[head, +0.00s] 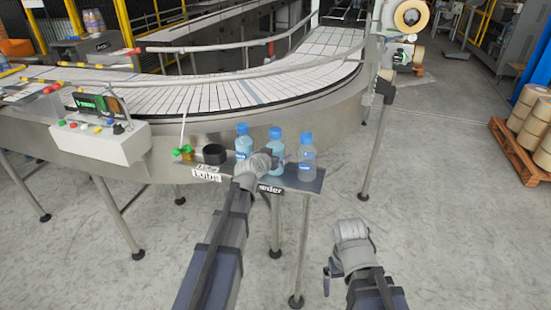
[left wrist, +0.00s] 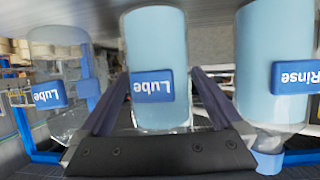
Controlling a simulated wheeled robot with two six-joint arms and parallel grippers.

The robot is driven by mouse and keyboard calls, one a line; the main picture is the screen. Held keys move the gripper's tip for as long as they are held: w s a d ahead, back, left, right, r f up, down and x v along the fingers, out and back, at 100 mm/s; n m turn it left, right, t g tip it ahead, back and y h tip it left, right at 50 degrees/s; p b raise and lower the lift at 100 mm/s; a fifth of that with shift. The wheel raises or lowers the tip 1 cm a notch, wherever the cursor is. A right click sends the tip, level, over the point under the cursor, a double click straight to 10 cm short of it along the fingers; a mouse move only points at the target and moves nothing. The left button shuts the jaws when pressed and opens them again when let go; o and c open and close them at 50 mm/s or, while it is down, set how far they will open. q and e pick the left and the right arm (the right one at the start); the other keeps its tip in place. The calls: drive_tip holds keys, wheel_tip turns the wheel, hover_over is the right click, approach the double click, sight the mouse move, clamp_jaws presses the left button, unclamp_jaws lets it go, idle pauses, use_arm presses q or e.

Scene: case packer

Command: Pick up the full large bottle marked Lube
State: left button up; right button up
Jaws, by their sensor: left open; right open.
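Three blue-capped bottles stand in a row on a small shelf. The middle bottle (head: 276,148) reads Lube in the left wrist view (left wrist: 158,50) and looks full of blue liquid. The bottle at the right end (head: 307,160) also reads Lube (left wrist: 55,50) and looks mostly clear. The bottle at the left end (head: 242,142) reads Rinse (left wrist: 275,40). My left gripper (head: 276,163) is open at the middle bottle, its two fingers (left wrist: 155,88) on either side of it. I cannot tell if they touch it. My right gripper (head: 328,278) is open and empty, low at the right.
The shelf (head: 296,186) is attached to the curved conveyor (head: 250,90). A control box (head: 105,138) stands further left. The floor at right is clear, with a pallet of rolls (head: 535,125) beyond.

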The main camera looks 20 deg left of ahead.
use_arm(q)
drive_tip(key=shift+s, duration=0.1)
drive_tip(key=shift+c, duration=0.2)
clamp_jaws()
idle(0.5)
